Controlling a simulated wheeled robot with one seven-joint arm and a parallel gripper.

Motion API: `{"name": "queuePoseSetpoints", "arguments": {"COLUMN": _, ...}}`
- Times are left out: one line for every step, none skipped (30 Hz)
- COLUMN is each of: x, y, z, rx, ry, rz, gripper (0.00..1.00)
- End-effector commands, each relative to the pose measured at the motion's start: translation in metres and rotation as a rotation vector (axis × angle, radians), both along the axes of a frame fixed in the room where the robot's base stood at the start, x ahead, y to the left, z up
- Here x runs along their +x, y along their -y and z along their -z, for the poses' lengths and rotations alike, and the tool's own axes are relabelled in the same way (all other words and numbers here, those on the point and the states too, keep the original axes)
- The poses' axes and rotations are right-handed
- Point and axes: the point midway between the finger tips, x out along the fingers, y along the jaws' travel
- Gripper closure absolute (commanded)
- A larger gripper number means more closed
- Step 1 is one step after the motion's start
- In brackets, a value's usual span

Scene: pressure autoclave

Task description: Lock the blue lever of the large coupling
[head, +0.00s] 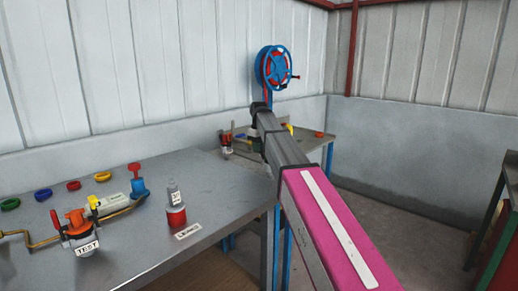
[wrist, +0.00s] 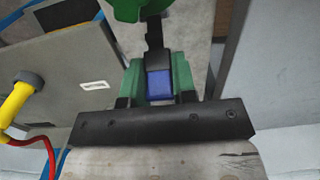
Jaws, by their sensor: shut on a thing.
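The blue lever (wrist: 159,86) shows as a blue block in the middle of the wrist view, with a dark part just above it in the picture. My gripper (wrist: 157,75) is shut on it, with a green piece on either side of the blue block. A rounded green part (wrist: 138,9), cut off by the top edge, lies beyond; I cannot tell whether it belongs to the large coupling. The lever's pivot and the rest of the coupling are not clear. In the head view my arm reaches over the far table and hides my gripper and the lever.
In the wrist view a grey panel (wrist: 72,75), a yellow part (wrist: 17,104) and a red hose (wrist: 47,147) lie left. In the head view the front bench (head: 125,240) carries a red-and-grey bottle (head: 176,214) and fittings. A blue reel (head: 263,70) stands behind the far table (head: 314,149).

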Motion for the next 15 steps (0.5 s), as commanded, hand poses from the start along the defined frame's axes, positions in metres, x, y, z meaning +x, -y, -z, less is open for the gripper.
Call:
{"name": "queuePoseSetpoints", "arguments": {"x": 0.0, "y": 0.0, "z": 0.0, "rx": 0.003, "ry": 0.003, "rz": 0.0, "gripper": 1.0}}
{"name": "queuePoseSetpoints", "arguments": {"x": -0.001, "y": 0.0, "z": 0.0, "rx": 0.006, "ry": 0.006, "rz": 0.0, "gripper": 1.0}}
{"name": "queuePoseSetpoints", "arguments": {"x": -0.002, "y": 0.001, "z": -0.001, "rx": 0.011, "ry": 0.01, "rz": 0.0, "gripper": 1.0}}
{"name": "queuePoseSetpoints", "arguments": {"x": -0.002, "y": 0.001, "z": -0.001, "rx": 0.016, "ry": 0.015, "rz": 0.0, "gripper": 1.0}}
{"name": "queuePoseSetpoints", "arguments": {"x": -0.003, "y": 0.002, "z": -0.001, "rx": 0.023, "ry": 0.021, "rz": 0.0, "gripper": 1.0}}
{"name": "queuePoseSetpoints", "arguments": {"x": -0.004, "y": 0.003, "z": -0.002, "rx": 0.033, "ry": 0.032, "rz": 0.0, "gripper": 1.0}}
{"name": "queuePoseSetpoints", "arguments": {"x": -0.005, "y": 0.003, "z": -0.002, "rx": 0.042, "ry": 0.042, "rz": 0.0, "gripper": 1.0}}
{"name": "queuePoseSetpoints", "arguments": {"x": -0.006, "y": 0.004, "z": -0.003, "rx": 0.052, "ry": 0.051, "rz": 0.0, "gripper": 1.0}}
{"name": "queuePoseSetpoints", "arguments": {"x": -0.007, "y": 0.005, "z": -0.003, "rx": 0.068, "ry": 0.068, "rz": 0.0, "gripper": 1.0}}
{"name": "queuePoseSetpoints", "arguments": {"x": -0.008, "y": 0.006, "z": -0.004, "rx": 0.08, "ry": 0.08, "rz": 0.0, "gripper": 1.0}}
{"name": "queuePoseSetpoints", "arguments": {"x": -0.009, "y": 0.007, "z": -0.004, "rx": 0.094, "ry": 0.094, "rz": 0.001, "gripper": 1.0}}
{"name": "queuePoseSetpoints", "arguments": {"x": -0.011, "y": 0.008, "z": -0.005, "rx": 0.114, "ry": 0.113, "rz": 0.001, "gripper": 1.0}}
{"name": "queuePoseSetpoints", "arguments": {"x": -0.011, "y": 0.009, "z": -0.005, "rx": 0.128, "ry": 0.128, "rz": 0.002, "gripper": 1.0}}
{"name": "queuePoseSetpoints", "arguments": {"x": -0.013, "y": 0.01, "z": -0.006, "rx": 0.144, "ry": 0.142, "rz": 0.002, "gripper": 1.0}}
{"name": "queuePoseSetpoints", "arguments": {"x": -0.014, "y": 0.012, "z": -0.006, "rx": 0.163, "ry": 0.162, "rz": 0.002, "gripper": 1.0}}
